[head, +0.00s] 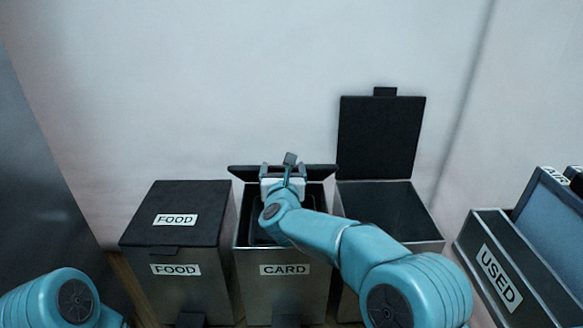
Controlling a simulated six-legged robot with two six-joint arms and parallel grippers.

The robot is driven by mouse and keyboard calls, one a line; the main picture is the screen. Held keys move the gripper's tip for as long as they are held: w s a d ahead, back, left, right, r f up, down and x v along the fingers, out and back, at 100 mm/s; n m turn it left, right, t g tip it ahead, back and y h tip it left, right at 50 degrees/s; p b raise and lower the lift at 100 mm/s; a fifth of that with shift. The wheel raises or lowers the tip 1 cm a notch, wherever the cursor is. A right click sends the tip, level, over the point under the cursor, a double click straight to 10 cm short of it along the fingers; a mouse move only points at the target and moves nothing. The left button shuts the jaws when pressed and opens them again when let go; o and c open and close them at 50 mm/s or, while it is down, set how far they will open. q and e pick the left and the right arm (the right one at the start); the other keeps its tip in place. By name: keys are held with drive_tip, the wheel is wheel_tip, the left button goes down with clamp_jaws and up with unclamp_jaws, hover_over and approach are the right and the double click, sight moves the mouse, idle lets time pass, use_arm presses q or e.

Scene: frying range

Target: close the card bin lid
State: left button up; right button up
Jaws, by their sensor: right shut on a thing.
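The card bin (255,290) stands in the middle of the row, with a white CARD label on its front. Its black lid (318,171) is open and shows as a thin, nearly edge-on strip above the bin's rear, with the dark inside of the bin visible below. My right gripper (287,168) is at the middle of the lid and is shut on it, apparently at its tab; the fingers and wrist hide the exact contact. My left arm shows at the lower left, but its gripper is out of view.
The food bin (205,225) stands left of the card bin with its lid shut. Another bin (415,232) stands right with its lid (378,140) upright. A box labelled USED (512,260) is at the far right. A pale wall rises behind.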

use_arm(q)
drive_tip(key=shift+t, duration=0.6)
drive_tip(key=w+f+b, duration=0.1)
drive_tip(key=f+b, duration=0.1)
drive_tip(key=f, duration=0.1)
drive_tip(key=w+f+b, duration=0.1)
drive_tip(key=shift+w+a+f+b, duration=0.15)
drive_tip(key=shift+w+a+b, duration=0.05)
drive_tip(key=shift+w+b, duration=0.15)
use_arm(e)
drive_tip(key=s+f+t, duration=0.2)
drive_tip(key=s+f, duration=0.1)
drive_tip(key=f, duration=0.7)
drive_tip(key=s+f+t, duration=0.3)
drive_tip(key=s+f, duration=0.1)
drive_tip(key=f, duration=0.5)
drive_tip(key=shift+s+d+f+t, duration=0.15)
drive_tip(key=shift+s+f+t, duration=0.15)
drive_tip(key=shift+f, duration=0.1)
drive_tip(key=shift+r, duration=0.1)
drive_tip(key=o, duration=1.3)
use_arm(q)
drive_tip(key=shift+f, duration=0.1)
use_arm(e)
drive_tip(key=v, duration=0.8)
drive_tip(key=shift+a, duration=0.2)
use_arm(q)
drive_tip(key=shift+w, duration=0.1)
use_arm(e)
drive_tip(key=shift+r, duration=0.1)
